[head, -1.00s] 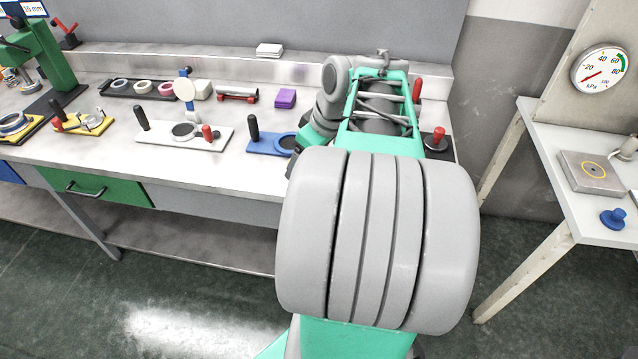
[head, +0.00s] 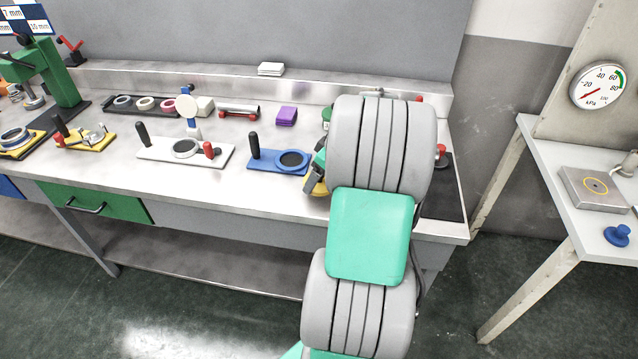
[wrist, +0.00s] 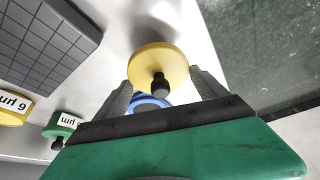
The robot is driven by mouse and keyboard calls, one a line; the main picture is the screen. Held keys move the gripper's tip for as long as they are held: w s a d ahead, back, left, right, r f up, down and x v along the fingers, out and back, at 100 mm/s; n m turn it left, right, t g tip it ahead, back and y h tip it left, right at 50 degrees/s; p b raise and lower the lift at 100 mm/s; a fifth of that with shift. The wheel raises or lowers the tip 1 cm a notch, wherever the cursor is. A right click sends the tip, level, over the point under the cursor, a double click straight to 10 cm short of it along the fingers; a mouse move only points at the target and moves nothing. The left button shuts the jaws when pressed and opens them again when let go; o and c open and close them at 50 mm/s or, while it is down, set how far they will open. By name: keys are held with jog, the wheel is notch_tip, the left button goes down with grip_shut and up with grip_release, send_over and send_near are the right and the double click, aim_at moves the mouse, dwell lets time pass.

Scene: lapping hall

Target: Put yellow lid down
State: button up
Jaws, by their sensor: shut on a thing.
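The yellow lid (wrist: 158,62), a round disc with a black knob (wrist: 159,86), is between the fingertips of my gripper (wrist: 161,76) in the wrist view. My gripper is shut on it, and the lid is over a pale surface with a soft shadow beyond it. A blue round thing (wrist: 149,103) shows partly behind the lid, between the fingers; I cannot tell if it touches the lid. In the head view a bit of yellow (head: 317,189) shows beside my arm near the bench's front, right of the blue fixture (head: 272,160); my arm hides most of the gripper.
A grey gridded block (wrist: 45,35), a yellow labelled piece (wrist: 12,108) and a green labelled piece (wrist: 62,125) are left in the wrist view. On the bench (head: 200,187) are a white fixture (head: 160,151) and a purple block (head: 286,116). A dark mat (head: 450,195) lies at its right end.

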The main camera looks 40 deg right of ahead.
aim_at(319, 182)
jog(key=shift+w+f, duration=0.1)
jog(key=shift+f, duration=1.75)
jog(key=o, duration=1.3)
jog(key=shift+c, duration=0.2)
jog(key=shift+r, duration=0.15)
